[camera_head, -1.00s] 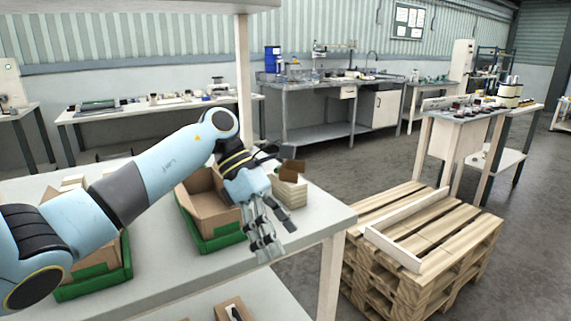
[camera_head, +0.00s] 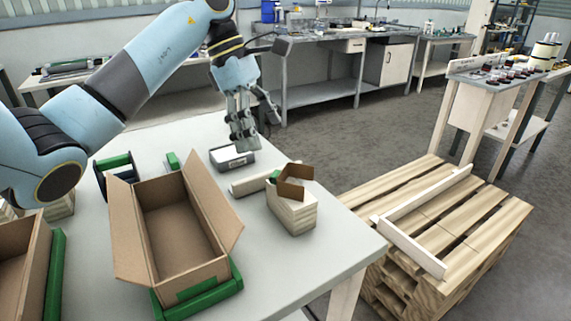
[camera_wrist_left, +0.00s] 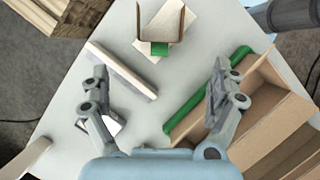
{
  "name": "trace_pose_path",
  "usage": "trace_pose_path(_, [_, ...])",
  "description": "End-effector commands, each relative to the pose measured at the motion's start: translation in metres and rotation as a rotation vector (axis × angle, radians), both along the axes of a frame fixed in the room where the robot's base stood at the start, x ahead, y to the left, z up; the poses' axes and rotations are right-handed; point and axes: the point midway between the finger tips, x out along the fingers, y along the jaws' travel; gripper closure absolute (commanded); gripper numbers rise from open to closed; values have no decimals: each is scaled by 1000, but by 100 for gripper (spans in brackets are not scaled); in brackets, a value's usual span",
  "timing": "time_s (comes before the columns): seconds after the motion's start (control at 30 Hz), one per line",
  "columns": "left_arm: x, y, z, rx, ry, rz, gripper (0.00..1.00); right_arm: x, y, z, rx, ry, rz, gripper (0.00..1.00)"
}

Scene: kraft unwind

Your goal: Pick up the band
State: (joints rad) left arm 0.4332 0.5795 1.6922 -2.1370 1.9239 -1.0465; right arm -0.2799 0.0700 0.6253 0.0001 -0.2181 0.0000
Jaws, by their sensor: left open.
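A brown, folded card piece (camera_head: 293,182), which looks like the band, sits on a cream block stack (camera_head: 293,213) toward the right end of the white table. It also shows as a brown U-shape in the left wrist view (camera_wrist_left: 160,22), with a small green piece at its base. My left gripper (camera_head: 242,138) is open and empty, pointing down above the table near a grey tray with white contents (camera_head: 232,159). In the left wrist view its spread fingers (camera_wrist_left: 158,80) have the band beyond them, apart from it. My right gripper is not in view.
A long cream bar (camera_head: 255,182) lies between the grey tray and the block stack. A large open carton (camera_head: 228,222) in a green holder (camera_head: 232,278) stands at the front. A wooden pallet (camera_head: 485,215) stands right of the table. The table's front right corner is clear.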

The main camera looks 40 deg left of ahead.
Motion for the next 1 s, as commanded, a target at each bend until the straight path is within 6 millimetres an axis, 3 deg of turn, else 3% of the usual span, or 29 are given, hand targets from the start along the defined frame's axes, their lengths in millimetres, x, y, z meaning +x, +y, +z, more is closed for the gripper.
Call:
trace_pose_path(0.2, [3,-15,-33,-5,4,0,6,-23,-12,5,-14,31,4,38])
trace_pose_path(0.33, [5,-20,-45,-4,3,1,6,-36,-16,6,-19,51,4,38])
trace_pose_path(0.73, [16,-42,-89,-3,4,1,6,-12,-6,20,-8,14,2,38])
trace_pose_path(1.0, [17,-43,-93,-1,1,-1,6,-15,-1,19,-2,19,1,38])
